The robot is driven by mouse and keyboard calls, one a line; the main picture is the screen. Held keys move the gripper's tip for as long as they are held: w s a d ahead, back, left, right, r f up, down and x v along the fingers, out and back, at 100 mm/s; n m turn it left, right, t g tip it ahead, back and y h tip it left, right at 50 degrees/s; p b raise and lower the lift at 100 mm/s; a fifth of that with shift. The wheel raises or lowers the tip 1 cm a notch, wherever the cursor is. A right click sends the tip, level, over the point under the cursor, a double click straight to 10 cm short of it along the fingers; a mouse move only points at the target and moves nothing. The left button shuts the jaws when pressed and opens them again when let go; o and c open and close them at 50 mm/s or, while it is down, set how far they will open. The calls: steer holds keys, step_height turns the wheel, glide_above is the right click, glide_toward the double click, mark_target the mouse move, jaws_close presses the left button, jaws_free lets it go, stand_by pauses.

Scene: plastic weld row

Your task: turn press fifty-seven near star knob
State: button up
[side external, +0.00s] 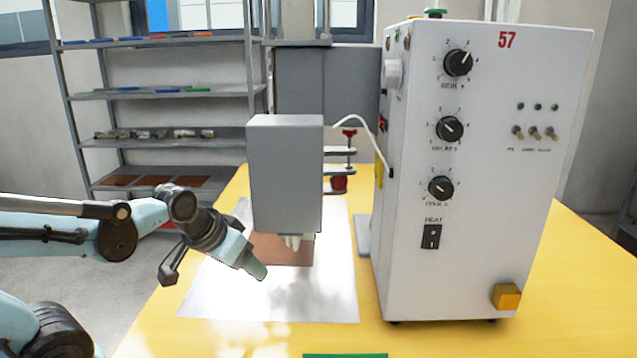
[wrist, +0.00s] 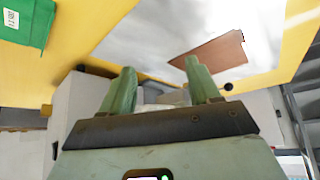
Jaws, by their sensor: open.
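Press fifty-seven's white cabinet (side external: 470,260), marked with a red 57, stands on the right of the table in the side view. Its front carries three black pointer dials. Left of it is the grey press head (side external: 284,175). Behind the head, a bracket carries a dark red knob (side external: 349,133) on top and another red knob (side external: 338,183) lower down. I cannot tell for sure which is the near star knob. My gripper (side external: 256,271) is in front and left of the head, low over the silver sheet, apart from both knobs. In the wrist view its two green fingers (wrist: 160,86) are spread and empty.
A brown plate (side external: 284,249) lies on the silver sheet (side external: 215,300) under the head; the wrist view shows it too (wrist: 213,52). A white cable (side external: 362,122) arches beside the cabinet. A green box (wrist: 28,22) shows at the wrist view's corner. Shelves (side external: 155,92) stand behind.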

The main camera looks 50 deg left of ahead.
steer(key=d+r+m+h, duration=0.1)
steer(key=d+r+m, duration=0.15)
steer(key=d, duration=0.45)
steer(key=s+a+f+g+y, duration=0.25)
steer(key=s+a+g, duration=0.2)
steer(key=a, duration=0.35)
steer(key=w+a+r+n+t+h, duration=0.25)
steer(key=w+a+r+t, duration=0.55)
steer(key=w, duration=0.4)
steer(key=a+r+t+y, duration=0.4)
steer(key=a+r+t, duration=0.4)
steer(key=a, duration=0.3)
steer(key=x, duration=1.1)
steer(key=shift+w, duration=0.35)
